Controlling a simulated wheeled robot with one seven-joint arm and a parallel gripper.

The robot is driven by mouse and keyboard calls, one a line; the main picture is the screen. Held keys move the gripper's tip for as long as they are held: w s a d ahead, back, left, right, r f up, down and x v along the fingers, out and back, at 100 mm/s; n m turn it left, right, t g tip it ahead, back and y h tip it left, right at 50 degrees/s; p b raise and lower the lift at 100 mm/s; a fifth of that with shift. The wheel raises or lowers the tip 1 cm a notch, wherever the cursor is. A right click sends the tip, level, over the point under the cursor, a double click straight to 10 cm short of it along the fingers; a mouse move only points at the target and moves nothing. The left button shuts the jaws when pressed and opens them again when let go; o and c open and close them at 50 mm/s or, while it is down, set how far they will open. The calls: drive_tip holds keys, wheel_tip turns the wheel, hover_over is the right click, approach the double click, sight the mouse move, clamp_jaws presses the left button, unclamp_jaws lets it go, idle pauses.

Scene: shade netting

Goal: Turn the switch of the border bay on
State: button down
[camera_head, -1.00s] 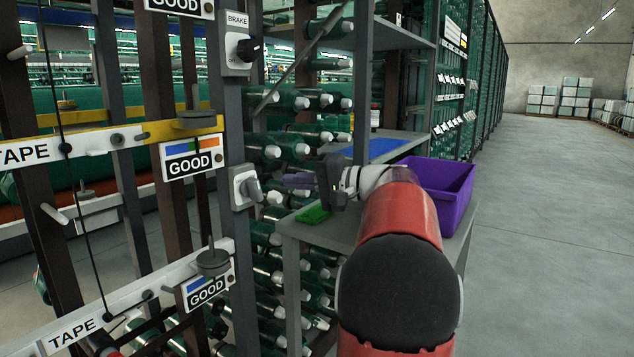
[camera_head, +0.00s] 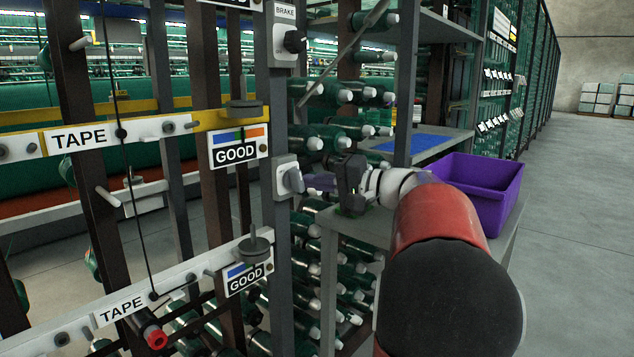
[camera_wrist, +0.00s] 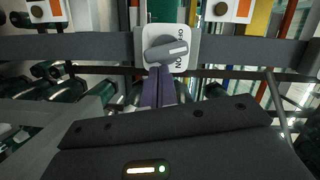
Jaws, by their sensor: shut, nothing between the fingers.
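A rotary switch with a grey knob on a light plate (camera_head: 281,180) is on the grey post, below another dark-knobbed switch. No bay name is readable on this switch.
The dark-knobbed switch (camera_head: 294,41) above has a BRAKE label (camera_head: 285,12). TAPE and GOOD signs (camera_head: 238,150) hang on rails at left. A purple bin (camera_head: 500,195) stands on the grey shelf at right, near a blue mat (camera_head: 420,142). Floor at right is clear.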

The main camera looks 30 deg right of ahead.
sight(297, 190)
drive_tip(key=shift+a+f+m+t, duration=0.1)
drive_tip(key=shift+f+m+t, duration=0.25)
drive_tip(key=shift+m, duration=0.95)
drive_tip(key=shift+s+a+f+m, duration=0.1)
drive_tip(key=shift+f+m, duration=0.15)
drive_tip(key=shift+m, duration=0.55)
drive_tip(key=shift+m+y+b, duration=0.3)
drive_tip(key=shift+s+a+f+m+t, duration=0.1)
drive_tip(key=shift+a+f+m+t, duration=0.15)
drive_tip(key=shift+m, duration=0.8)
drive_tip(key=shift+s+a+f+m+t, duration=0.15)
drive_tip(key=shift+m+t, duration=0.25)
drive_tip(key=shift+m, duration=0.6)
drive_tip(key=shift+w+a+f+m+t, duration=0.1)
drive_tip(key=shift+a+f+m+t, duration=0.15)
drive_tip(key=shift+m, duration=0.8)
idle(2.5)
